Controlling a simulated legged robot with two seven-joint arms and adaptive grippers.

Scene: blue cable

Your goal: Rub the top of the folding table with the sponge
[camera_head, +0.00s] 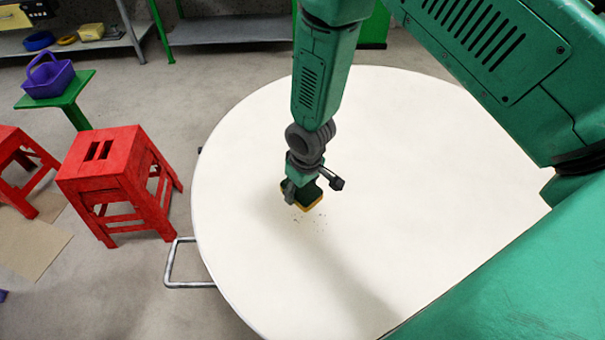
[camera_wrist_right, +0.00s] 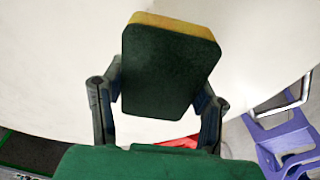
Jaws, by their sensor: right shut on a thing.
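The folding table (camera_head: 420,180) has a round white top that fills the middle of the head view. The sponge (camera_head: 307,203), dark green with a yellow layer, is at the tabletop left of its middle, with small brown specks beside it. In the right wrist view the sponge (camera_wrist_right: 165,70) sits between both fingers. My right gripper (camera_head: 305,192) is shut on the sponge and points down at the table. I cannot tell for sure whether the sponge's yellow side touches the top. My left gripper is not in view.
A red stool (camera_head: 115,180) stands left of the table, with another red stool (camera_head: 15,165) beyond it. A purple basket (camera_head: 48,76) rests on a green stand (camera_head: 72,100). A metal handle (camera_head: 180,262) juts from the table's left edge. Shelves (camera_head: 235,28) line the back.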

